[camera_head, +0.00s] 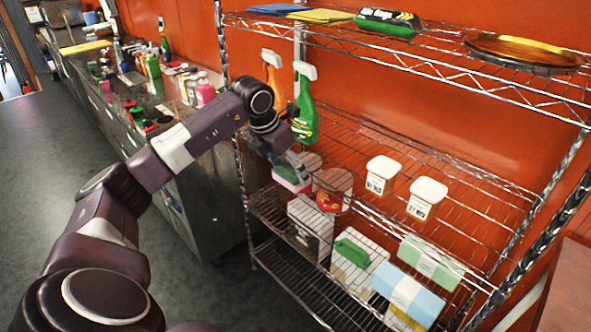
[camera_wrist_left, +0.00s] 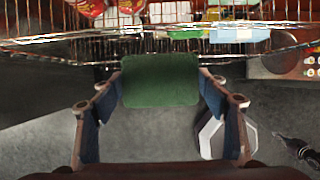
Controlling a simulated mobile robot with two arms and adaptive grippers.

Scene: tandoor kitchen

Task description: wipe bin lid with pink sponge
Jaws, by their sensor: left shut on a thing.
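My left gripper (camera_head: 291,163) is at the left end of the wire rack's middle shelf. In the left wrist view it is shut on the pink sponge (camera_wrist_left: 160,80), whose green scouring side faces the camera, between the two fingers. In the head view the sponge's pink side (camera_head: 290,178) shows just below the fingers, partly hidden by them. I cannot make out a bin lid in either view. My right gripper is not clearly in view.
A steel counter (camera_head: 215,185) crowded with bottles stands to the left. The grey floor (camera_head: 60,150) is open.

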